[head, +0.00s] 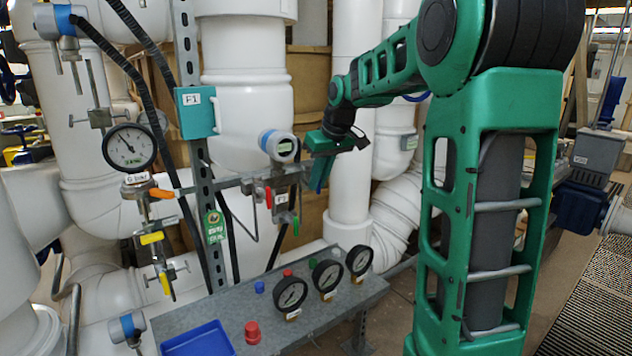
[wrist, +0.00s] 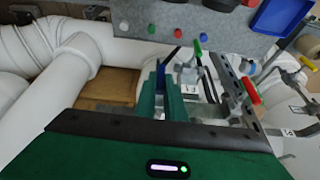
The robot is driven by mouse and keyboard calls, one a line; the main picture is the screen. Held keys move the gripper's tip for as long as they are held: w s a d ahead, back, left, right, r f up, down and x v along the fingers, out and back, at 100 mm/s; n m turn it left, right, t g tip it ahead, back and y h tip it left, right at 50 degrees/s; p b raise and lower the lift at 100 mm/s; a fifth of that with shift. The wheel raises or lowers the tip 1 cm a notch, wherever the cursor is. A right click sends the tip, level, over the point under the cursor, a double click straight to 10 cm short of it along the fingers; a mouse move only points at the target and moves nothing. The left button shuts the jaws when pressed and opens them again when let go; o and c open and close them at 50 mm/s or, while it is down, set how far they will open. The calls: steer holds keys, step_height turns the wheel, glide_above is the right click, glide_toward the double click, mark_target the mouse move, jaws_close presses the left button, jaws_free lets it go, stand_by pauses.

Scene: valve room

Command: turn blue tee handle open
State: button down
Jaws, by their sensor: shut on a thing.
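My gripper (head: 318,172) is at the right end of the small pipe manifold, in front of the white vertical pipes. In the wrist view its two green fingers (wrist: 162,80) are closed around the blue tee handle (wrist: 160,72), a narrow dark blue piece showing between them. In the head view a bit of the blue handle (head: 322,180) shows beside the green fingers. The fingers hide most of the handle, so its exact angle cannot be told.
A transmitter (head: 279,146) is just above the manifold. Below stands a grey metal bench (head: 215,316) with a blue tray (head: 198,341), gauges (head: 291,294) and coloured knobs.

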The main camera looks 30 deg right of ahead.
stand_by(0.3)
steer(key=c, duration=1.8)
jaws_free()
steer(key=shift+c, duration=0.2)
steer(key=v, duration=1)
steer(key=shift+a+r, duration=0.15)
steer(key=shift+r, duration=0.15)
steer(key=shift+s, duration=0.2)
steer(key=s+a+f+m+g, duration=0.1)
steer(key=s+f+m, duration=0.1)
steer(key=s+f, duration=0.5)
steer(key=s+a+f+m+g, duration=0.2)
steer(key=s+f, duration=0.5)
steer(key=s, duration=0.7)
steer(key=s+a+f+m+g, duration=0.1)
steer(key=s+a+f+m, duration=0.1)
steer(key=s+f, duration=0.6)
steer(key=s, duration=0.3)
steer(key=shift+m, duration=0.4)
